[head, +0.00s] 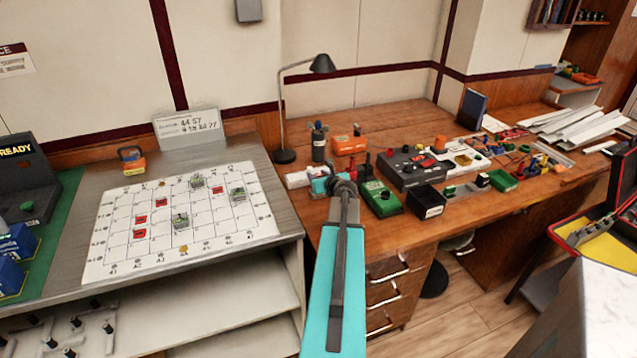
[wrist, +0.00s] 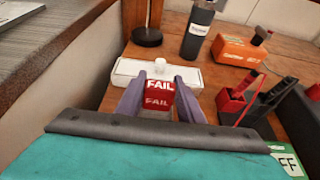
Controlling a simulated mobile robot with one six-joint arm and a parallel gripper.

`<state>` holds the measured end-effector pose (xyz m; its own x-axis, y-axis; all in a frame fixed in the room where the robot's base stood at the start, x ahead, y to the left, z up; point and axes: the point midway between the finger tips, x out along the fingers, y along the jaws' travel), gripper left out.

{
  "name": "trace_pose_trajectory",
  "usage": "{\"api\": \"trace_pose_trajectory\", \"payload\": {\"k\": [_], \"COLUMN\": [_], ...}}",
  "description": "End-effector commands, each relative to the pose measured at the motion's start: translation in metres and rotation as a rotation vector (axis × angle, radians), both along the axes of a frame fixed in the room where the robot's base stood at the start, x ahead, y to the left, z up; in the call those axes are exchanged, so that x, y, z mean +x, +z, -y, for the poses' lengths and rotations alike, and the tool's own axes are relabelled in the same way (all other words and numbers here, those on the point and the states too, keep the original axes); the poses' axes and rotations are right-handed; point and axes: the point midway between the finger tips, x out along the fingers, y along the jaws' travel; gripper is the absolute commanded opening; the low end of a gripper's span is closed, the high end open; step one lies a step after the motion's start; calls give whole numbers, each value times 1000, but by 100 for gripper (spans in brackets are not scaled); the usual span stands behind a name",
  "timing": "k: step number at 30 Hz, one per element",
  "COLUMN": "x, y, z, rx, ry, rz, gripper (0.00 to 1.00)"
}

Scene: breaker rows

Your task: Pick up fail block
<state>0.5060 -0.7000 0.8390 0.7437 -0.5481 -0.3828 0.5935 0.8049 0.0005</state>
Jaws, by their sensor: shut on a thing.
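The fail block (wrist: 159,94) is red with white "FAIL" lettering and sits between the two purple-grey fingers of my gripper (wrist: 161,88) in the wrist view. My gripper is shut on it. Behind it lies a white box with a round knob (wrist: 125,71). In the head view my gripper (head: 329,184) is over the left part of the wooden desk (head: 400,135), beside the white box. The block is hidden by my arm there.
A dark bottle (head: 318,142), an orange box (head: 349,145), a green device (head: 380,198) and a black open box (head: 427,203) stand near my gripper. Left is a white grid board (head: 112,242) with small red and green pieces. A lamp (head: 284,156) stands behind.

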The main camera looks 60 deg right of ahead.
Motion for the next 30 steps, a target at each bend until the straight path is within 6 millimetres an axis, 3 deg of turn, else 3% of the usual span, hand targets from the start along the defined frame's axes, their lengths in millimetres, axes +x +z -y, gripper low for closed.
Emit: {"api": "trace_pose_trajectory", "payload": {"k": [6,12,30], "x": [0,0,0], "y": [34,53,62], "z": [0,0,1], "rx": [-4,-1,0], "ry": [0,0,-1], "rz": [0,0,0], "gripper": [12,12,12]}}
